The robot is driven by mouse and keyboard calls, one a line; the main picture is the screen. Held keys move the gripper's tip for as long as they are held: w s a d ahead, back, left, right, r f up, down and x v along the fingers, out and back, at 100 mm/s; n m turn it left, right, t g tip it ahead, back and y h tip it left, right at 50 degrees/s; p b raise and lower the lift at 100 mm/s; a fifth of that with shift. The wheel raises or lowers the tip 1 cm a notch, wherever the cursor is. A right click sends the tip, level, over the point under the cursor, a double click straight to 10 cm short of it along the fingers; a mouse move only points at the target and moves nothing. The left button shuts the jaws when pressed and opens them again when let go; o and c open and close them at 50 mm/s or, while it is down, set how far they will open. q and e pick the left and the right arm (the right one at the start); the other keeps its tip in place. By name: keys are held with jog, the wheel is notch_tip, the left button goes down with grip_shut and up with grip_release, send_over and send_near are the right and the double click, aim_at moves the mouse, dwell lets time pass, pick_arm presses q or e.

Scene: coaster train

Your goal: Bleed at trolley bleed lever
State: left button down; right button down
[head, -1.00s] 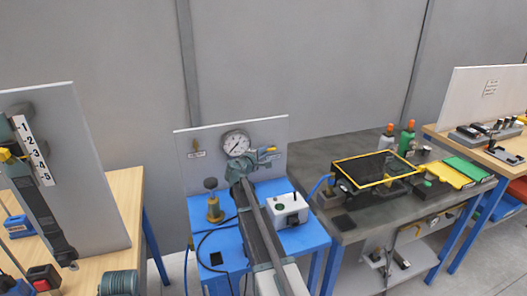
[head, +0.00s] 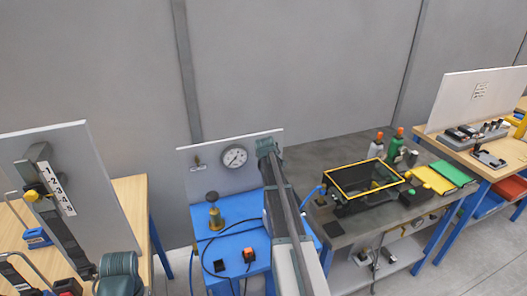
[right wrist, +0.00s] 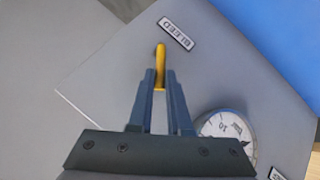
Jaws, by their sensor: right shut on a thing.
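The bleed lever (right wrist: 160,65) is a yellow handle beside a BLEED label (right wrist: 175,33) on the grey panel, seen upside down in the right wrist view. My right gripper (right wrist: 160,82) is shut on the lever, one finger on each side. In the head view my right gripper (head: 267,145) is at the panel's right side and covers the lever. The round gauge (head: 233,155) is to its left; part of its dial (right wrist: 228,130) shows in the wrist view. My left gripper is not in view.
The blue trolley (head: 232,240) carries a brass fitting (head: 214,212), a dark hose and an orange-red button (head: 249,255). A dark bench (head: 340,235) with a yellow-framed tray (head: 355,178) stands to the right. A wooden table (head: 130,190) with an upright panel is at left.

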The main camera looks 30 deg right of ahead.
jog(key=shift+s+d+r+m+t+y+p, duration=0.2)
jog(key=shift+d+m+y, duration=0.3)
jog(key=shift+y, duration=0.4)
jog(key=shift+s+d+r+m+t+y+p, duration=0.1)
jog(key=shift+d+m+t+y+p, duration=0.1)
jog(key=shift+d+m+y, duration=0.55)
jog(key=shift+s+d+r+m+t+y+p, duration=0.15)
jog(key=shift+d+y, duration=0.25)
jog(key=shift+y, duration=0.65)
jog(key=c, duration=0.9)
grip_release()
jog(key=shift+f, duration=0.1)
jog(key=shift+o, duration=0.2)
